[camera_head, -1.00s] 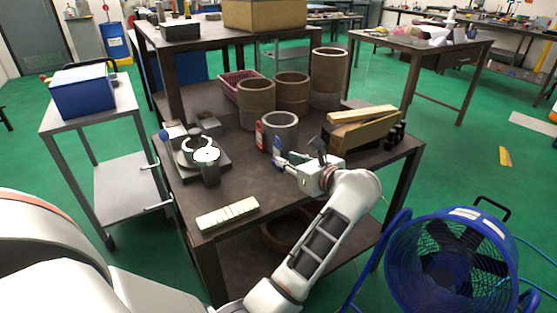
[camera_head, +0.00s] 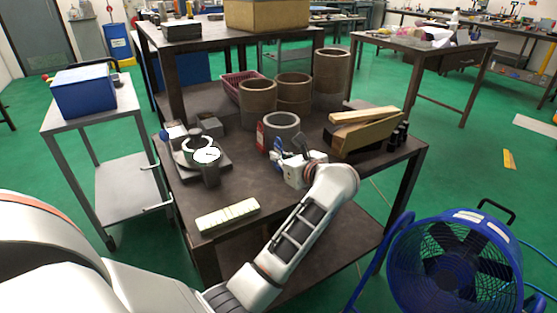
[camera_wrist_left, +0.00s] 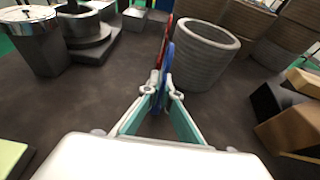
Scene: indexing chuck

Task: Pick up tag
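A thin blue tag (camera_head: 283,146) stands on the dark workbench (camera_head: 290,200), in front of a grey cylinder (camera_head: 282,130). A red tag (camera_head: 261,138) stands just beside it, to the left and farther back. In the left wrist view the blue tag (camera_wrist_left: 168,62) is nearly edge-on, with the red tag (camera_wrist_left: 167,38) behind it. My left gripper (camera_wrist_left: 162,96) has its fingertips on either side of the blue tag's near part, with a gap visible between the teal pads. Contact with the tag is unclear. My right gripper is out of view.
A round chuck (camera_head: 191,147) and a dial-topped cylinder (camera_head: 208,170) stand at the bench's left. A pale ribbed block (camera_head: 227,215) lies at its front. Brown cylinders (camera_head: 293,95) stand behind; wooden blocks (camera_head: 365,135) lie right. The bench's middle front is clear.

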